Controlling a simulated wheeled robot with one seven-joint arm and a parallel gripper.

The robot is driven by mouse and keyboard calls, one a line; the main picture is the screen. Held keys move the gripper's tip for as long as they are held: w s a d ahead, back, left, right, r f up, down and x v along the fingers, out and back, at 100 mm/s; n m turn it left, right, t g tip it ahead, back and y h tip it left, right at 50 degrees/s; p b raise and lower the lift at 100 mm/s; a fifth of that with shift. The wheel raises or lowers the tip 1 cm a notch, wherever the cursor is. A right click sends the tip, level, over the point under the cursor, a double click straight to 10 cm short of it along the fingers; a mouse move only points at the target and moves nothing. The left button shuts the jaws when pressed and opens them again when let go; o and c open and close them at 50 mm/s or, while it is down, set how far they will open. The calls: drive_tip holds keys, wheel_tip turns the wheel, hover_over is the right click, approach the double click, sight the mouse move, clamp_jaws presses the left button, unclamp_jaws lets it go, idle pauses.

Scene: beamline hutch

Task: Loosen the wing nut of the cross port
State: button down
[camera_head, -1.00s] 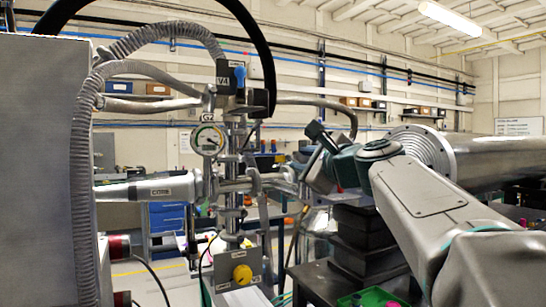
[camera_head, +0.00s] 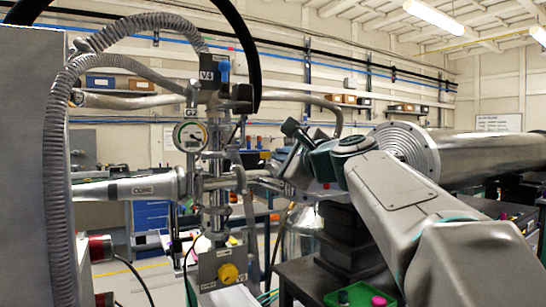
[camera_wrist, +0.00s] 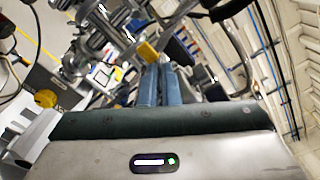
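The metal cross (camera_head: 213,184) stands on a vertical pipe left of centre in the head view, with clamped flanges on its arms. In the wrist view, shiny clamps and flanges (camera_wrist: 98,30) show at the upper left, beyond the fingers. I cannot single out the wing nut for certain in either view. My gripper (camera_wrist: 161,66) reaches in from the right, just right of the cross in the head view. Its two blue fingers lie side by side with only a thin gap. Nothing shows between them. A yellow piece (camera_wrist: 148,52) appears beside the fingertips; I cannot tell whether they touch.
A round gauge (camera_head: 191,137) and valve V4 (camera_head: 211,75) stand above the cross. A yellow knob (camera_head: 228,273) sits below. Ribbed hoses (camera_head: 57,180) hang at left. A large steel cylinder (camera_head: 480,155) lies at right. A green tray (camera_head: 362,294) sits on the dark bench.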

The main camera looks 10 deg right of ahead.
drive_tip(key=shift+f, duration=0.1)
drive_tip(key=n+b, duration=0.6)
drive_tip(key=n, duration=0.5)
drive_tip(key=n+b, duration=0.6)
drive_tip(key=n, duration=0.6)
drive_tip(key=shift+d+f+b, duration=0.1)
drive_tip(key=shift+d+b, duration=0.1)
drive_tip(key=shift+b, duration=0.15)
drive_tip(key=shift+n, duration=0.4)
drive_tip(key=c, duration=1.6)
unclamp_jaws()
drive_tip(key=shift+c, duration=0.2)
drive_tip(key=shift+f, duration=0.1)
